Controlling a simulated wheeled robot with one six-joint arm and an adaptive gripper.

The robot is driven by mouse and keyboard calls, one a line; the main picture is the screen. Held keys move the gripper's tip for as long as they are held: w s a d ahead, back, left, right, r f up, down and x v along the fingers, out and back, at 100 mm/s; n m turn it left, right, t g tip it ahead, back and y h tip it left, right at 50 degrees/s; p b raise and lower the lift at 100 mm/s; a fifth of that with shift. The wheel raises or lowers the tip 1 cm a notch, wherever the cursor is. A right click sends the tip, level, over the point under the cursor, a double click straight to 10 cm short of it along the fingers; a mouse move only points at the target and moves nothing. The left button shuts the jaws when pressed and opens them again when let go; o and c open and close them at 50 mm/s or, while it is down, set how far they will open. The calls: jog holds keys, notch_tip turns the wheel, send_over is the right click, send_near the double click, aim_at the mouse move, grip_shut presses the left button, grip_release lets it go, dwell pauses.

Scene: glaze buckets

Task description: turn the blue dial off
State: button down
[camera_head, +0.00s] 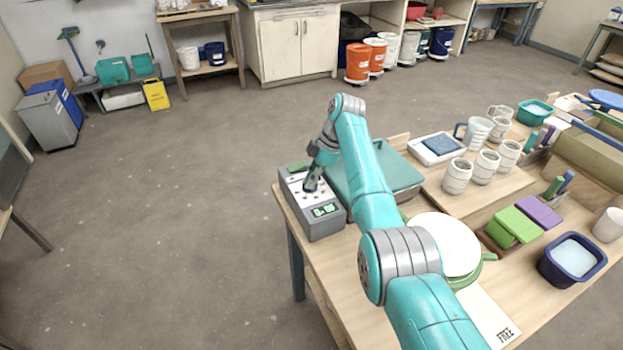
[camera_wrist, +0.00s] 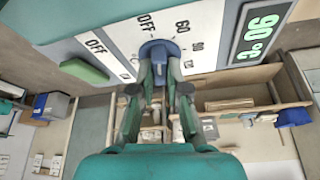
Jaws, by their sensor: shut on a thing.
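The blue dial (camera_wrist: 158,47) is on the pale face of a grey control box (camera_head: 325,225), near the middle of the wrist view. Printed marks "OFF" and "60" lie around it, with another number at its right. I cannot tell which mark it points to. My gripper (camera_wrist: 159,68) is shut on the dial, one finger on each side. In the head view my gripper (camera_head: 312,182) is over the box's top, and the dial is mostly hidden there. A lit display (camera_wrist: 262,32) reads 90°C.
A green switch (camera_wrist: 85,70) with its own "OFF" mark is left of the dial. The box stands at the table's left corner, beside a teal-lidded container (camera_head: 395,170). White cups (camera_head: 457,176) stand farther right. The floor left of the table is clear.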

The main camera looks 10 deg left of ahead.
jog(key=shift+n, duration=0.6)
jog(key=c, duration=1.2)
grip_release()
jog(key=shift+o, duration=0.2)
jog(key=v, duration=1.2)
jog(key=shift+w, duration=0.3)
